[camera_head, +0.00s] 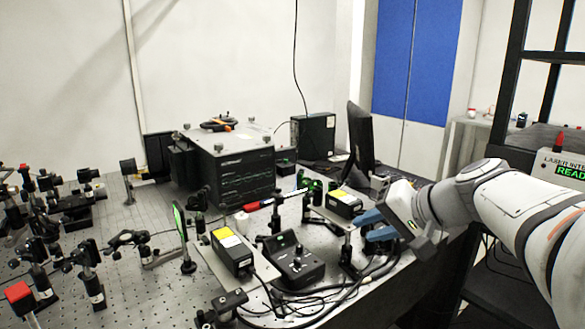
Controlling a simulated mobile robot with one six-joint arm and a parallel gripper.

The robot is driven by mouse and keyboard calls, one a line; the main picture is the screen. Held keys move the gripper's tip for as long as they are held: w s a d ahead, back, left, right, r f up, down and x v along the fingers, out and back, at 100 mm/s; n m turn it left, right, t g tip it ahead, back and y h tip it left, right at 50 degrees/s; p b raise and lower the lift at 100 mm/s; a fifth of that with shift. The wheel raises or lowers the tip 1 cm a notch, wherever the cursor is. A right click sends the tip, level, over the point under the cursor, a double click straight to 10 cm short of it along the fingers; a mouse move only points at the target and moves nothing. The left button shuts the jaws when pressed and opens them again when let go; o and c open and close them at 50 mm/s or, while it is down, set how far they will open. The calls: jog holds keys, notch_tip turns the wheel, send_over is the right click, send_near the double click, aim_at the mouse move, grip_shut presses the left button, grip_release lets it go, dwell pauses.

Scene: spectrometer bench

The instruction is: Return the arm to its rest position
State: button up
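My arm (505,205) reaches in from the right edge, over the right side of the optical bench (140,215). My gripper (364,227) is at its end, pointing left, with two blue fingers spread apart. No held object shows between them. The fingers are close to a post-mounted black box with a yellow label (344,202); I cannot tell whether they touch it.
A black controller with a knob (291,264) and another yellow-labelled box (232,250) stand left of my gripper, with cables around them. A large black instrument (228,165) and a monitor (361,138) stand behind. A dark rack (516,75) with a lit sign (563,168) is at right.

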jog(key=s+f+n+g+h+p, duration=0.2)
jog(key=s+f+h+p, duration=0.1)
jog(key=s, duration=0.5)
jog(key=s+f+n+g+h+p, duration=0.2)
jog(key=s+f+h+p, duration=0.2)
jog(key=s, duration=0.3)
jog(key=shift+s+d+f+g+p, duration=0.2)
jog(key=shift+s+f+g+p, duration=0.25)
jog(key=shift+p, duration=0.4)
